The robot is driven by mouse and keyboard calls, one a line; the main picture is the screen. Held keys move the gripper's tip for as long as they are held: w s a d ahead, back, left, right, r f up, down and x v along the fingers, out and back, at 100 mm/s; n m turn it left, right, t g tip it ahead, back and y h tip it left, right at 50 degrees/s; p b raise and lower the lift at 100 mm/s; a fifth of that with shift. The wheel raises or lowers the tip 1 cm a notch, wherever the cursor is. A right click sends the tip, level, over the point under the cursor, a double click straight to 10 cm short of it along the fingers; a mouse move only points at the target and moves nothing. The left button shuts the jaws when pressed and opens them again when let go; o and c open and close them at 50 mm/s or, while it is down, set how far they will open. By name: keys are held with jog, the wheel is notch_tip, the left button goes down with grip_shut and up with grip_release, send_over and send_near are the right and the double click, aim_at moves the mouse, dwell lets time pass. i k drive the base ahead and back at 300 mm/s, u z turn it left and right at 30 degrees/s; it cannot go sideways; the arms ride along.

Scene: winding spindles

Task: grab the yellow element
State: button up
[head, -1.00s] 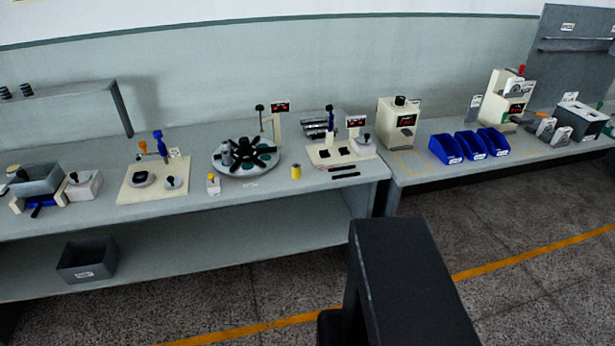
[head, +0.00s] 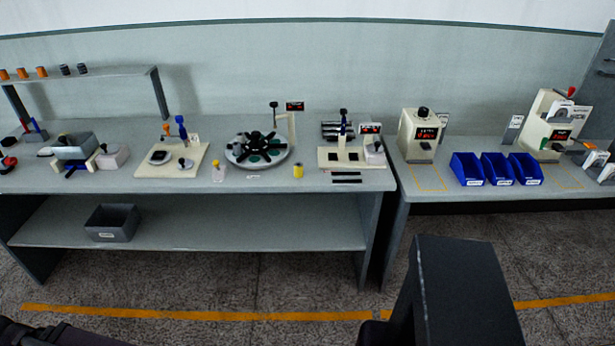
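A small yellow element (head: 298,171), shaped like a short cylinder, stands upright near the front edge of the left workbench (head: 340,205). It is right of the round rotary plate and left of a cream fixture. My gripper is not in view. A dark part at the lower left corner looks like part of my arm, well away from the yellow element.
The rotary plate (head: 236,158) with black arms and the cream fixture (head: 327,159) stand close by. Blue bins (head: 497,169) sit on the right bench. A grey box (head: 112,223) is on the lower shelf.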

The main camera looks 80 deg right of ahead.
aim_at(299, 167)
jog(key=u, duration=0.1)
jog(key=k, duration=0.95)
jog(key=z, duration=2.6)
jog(key=i, duration=0.5)
jog(key=z, duration=0.05)
